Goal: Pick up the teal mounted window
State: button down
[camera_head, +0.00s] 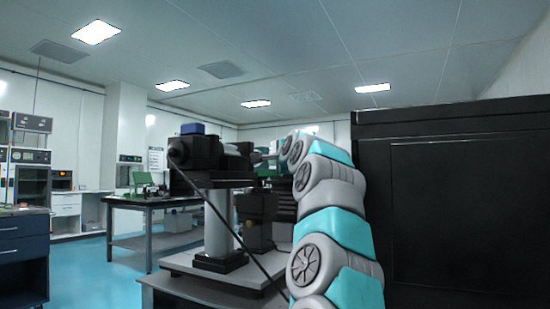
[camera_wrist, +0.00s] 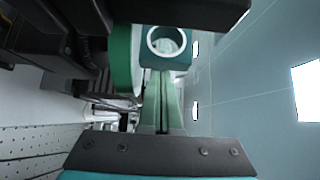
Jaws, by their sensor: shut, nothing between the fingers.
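In the wrist view a teal block with a pale round ring in its face, which looks like the teal mounted window (camera_wrist: 182,60), sits just beyond the fingertips, near the top middle. My gripper (camera_wrist: 161,74) is shut, its two pale green fingers side by side with nothing between them. The fingertips overlap the lower edge of the teal block in the picture; I cannot tell whether they touch it. In the head view my arm reaches up and away to the equipment, and the mounted window cannot be made out clearly.
A green rounded part (camera_wrist: 122,58) stands close left of the fingers, with dark equipment above it. In the head view a black instrument on a post (camera_head: 218,225) stands left of my arm, and a large black cabinet (camera_head: 455,205) fills the right. A perforated surface (camera_wrist: 35,145) lies lower left.

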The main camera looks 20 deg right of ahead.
jog(key=shift+w, duration=0.1)
jog(key=shift+w+a+p, duration=0.35)
jog(key=shift+w+a, duration=0.55)
jog(key=shift+w, duration=0.2)
jog(key=shift+s, duration=0.1)
